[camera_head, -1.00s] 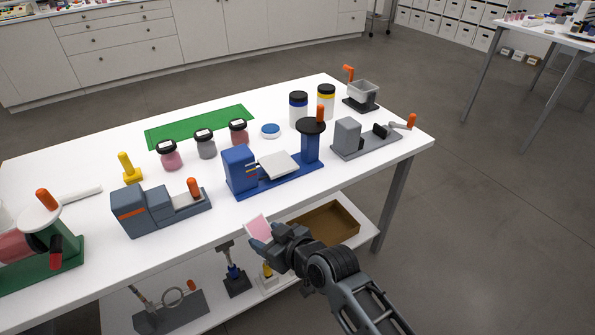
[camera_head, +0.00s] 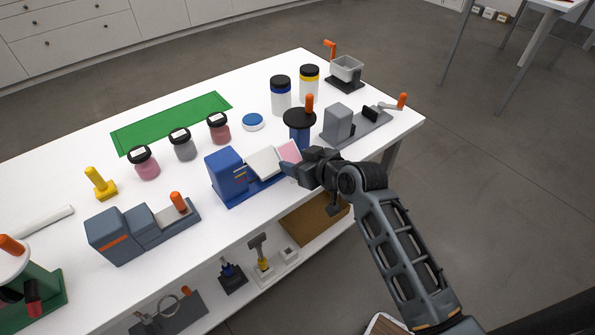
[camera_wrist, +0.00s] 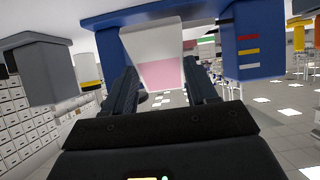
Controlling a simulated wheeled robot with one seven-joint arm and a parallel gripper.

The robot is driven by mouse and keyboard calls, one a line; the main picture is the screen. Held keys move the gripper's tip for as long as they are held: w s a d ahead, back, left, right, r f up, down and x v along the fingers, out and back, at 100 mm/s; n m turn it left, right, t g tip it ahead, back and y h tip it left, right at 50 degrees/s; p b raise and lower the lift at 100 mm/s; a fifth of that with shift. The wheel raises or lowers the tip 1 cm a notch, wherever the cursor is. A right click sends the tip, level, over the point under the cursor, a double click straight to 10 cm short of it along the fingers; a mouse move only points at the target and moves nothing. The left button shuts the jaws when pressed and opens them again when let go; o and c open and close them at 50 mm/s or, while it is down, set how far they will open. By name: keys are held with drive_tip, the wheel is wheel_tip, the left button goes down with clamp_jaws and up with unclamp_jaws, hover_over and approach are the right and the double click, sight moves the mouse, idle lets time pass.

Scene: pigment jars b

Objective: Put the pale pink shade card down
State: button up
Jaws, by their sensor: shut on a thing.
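The pale pink shade card (camera_head: 289,151) is in my gripper (camera_head: 287,167), above the front edge of the white table. In the wrist view the card (camera_wrist: 161,74) lies between the two fingers of my gripper (camera_wrist: 163,88). The card is at the right side of the tilted white plate (camera_head: 263,162) of the blue device (camera_head: 226,173). I cannot tell whether the card touches the device. The device also shows in the wrist view (camera_wrist: 255,40), with coloured stripes on its side.
A grey device with an orange-knobbed crank (camera_head: 338,124) stands right of my gripper. A grey-blue device (camera_head: 112,236) stands to the left. Jars (camera_head: 183,147) stand near a green mat (camera_head: 200,108) behind. A shelf below holds a brown tray (camera_head: 318,222).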

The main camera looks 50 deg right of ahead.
drive_tip(key=shift+f, duration=1.85)
drive_tip(key=shift+f, duration=0.15)
drive_tip(key=o, duration=1)
drive_tip(key=shift+o, duration=0.2)
drive_tip(key=shift+r, duration=0.25)
drive_tip(key=b+v, duration=0.1)
drive_tip(key=v, duration=1.1)
